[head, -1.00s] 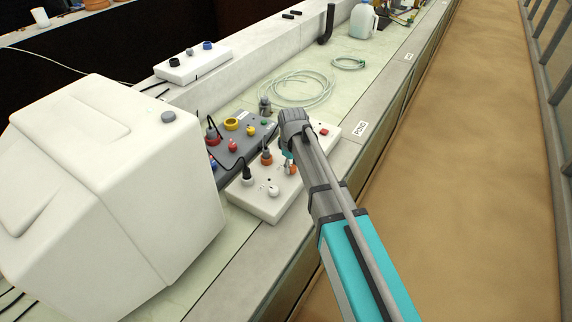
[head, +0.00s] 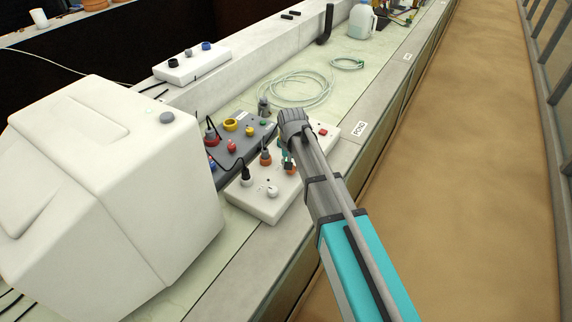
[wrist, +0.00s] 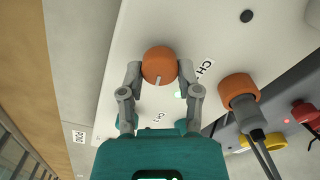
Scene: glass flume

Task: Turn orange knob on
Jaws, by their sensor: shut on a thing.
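The orange knob (wrist: 159,64) is in the middle of the wrist view, on the white control box (wrist: 122,62), with a pale pointer line on its near side. My gripper (wrist: 159,74) is shut on it, one fingertip against each side. In the head view the white control box (head: 262,206) lies on the ledge, and the orange knob (head: 291,168) is partly hidden by my gripper (head: 287,157). A small light glows on the box beside the knob in the wrist view.
An orange plug (wrist: 240,90) with a cable sits right of the knob. A dark grey box (head: 240,150) with red and yellow sockets stands behind. A large white housing (head: 120,200) is at the left. A coiled hose (head: 300,88) and a jug (head: 361,20) lie farther along.

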